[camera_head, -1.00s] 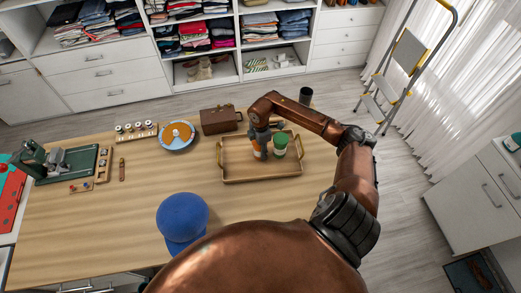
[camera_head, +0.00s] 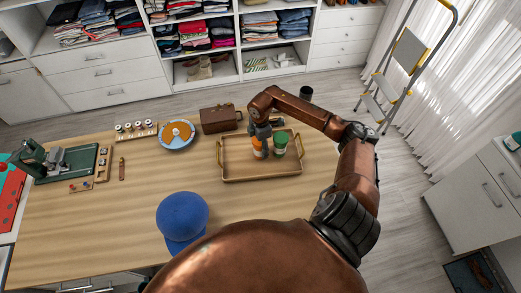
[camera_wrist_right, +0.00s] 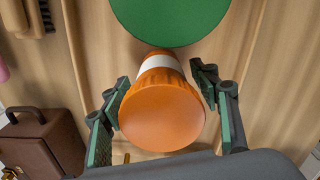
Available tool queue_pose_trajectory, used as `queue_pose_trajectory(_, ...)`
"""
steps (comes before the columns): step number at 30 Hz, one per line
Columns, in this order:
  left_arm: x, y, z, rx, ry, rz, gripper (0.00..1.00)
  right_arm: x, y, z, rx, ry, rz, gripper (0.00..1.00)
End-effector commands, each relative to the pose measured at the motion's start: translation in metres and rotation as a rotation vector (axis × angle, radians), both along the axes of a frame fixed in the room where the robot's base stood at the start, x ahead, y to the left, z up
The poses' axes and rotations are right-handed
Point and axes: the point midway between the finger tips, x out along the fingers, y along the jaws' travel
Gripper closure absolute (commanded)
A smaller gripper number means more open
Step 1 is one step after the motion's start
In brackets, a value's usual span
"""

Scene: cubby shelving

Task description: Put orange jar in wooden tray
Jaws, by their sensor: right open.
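The orange jar (camera_wrist_right: 161,110), with an orange lid and a white band, stands inside the wooden tray (camera_head: 262,179). It also shows in the head view (camera_head: 258,153), partly hidden by my gripper. My right gripper (camera_wrist_right: 162,85) is open, with one finger on each side of the jar; gaps show between the fingers and the lid. In the head view my right gripper (camera_head: 262,133) is just above the jar. A green-lidded jar (camera_head: 280,141) stands close beside it in the tray, its green lid (camera_wrist_right: 172,18) large in the wrist view. My left gripper is not in view.
A brown case (camera_head: 220,119) stands behind the tray, left of it. A blue plate with an orange top (camera_head: 177,134) and a blue cap (camera_head: 182,219) are on the table (camera_head: 85,215). The table left of the tray has free room.

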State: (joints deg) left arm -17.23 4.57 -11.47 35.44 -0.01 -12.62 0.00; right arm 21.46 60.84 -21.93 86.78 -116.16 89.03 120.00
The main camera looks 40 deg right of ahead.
Motion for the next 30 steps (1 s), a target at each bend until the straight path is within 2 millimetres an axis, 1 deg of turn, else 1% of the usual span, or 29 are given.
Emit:
queue_pose_trajectory(3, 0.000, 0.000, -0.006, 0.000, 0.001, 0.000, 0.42, 0.001, -0.001, 0.025, -0.003, -0.004, 0.000, 0.44)
queue_pose_trajectory(9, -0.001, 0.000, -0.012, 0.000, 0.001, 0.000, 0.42, 0.001, -0.001, 0.066, -0.003, -0.003, 0.000, 0.44)
queue_pose_trajectory(12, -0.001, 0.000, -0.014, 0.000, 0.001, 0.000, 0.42, 0.001, -0.001, 0.082, -0.002, -0.002, 0.000, 0.44)
queue_pose_trajectory(15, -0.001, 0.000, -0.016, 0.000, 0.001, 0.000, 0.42, 0.001, -0.001, 0.093, -0.002, -0.003, 0.000, 0.44)
queue_pose_trajectory(20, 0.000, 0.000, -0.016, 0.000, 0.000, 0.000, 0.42, 0.000, 0.000, 0.100, 0.000, 0.000, -0.001, 0.44)
queue_pose_trajectory(30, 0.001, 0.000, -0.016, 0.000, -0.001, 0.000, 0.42, 0.000, 0.000, 0.100, 0.000, 0.000, -0.001, 0.44)
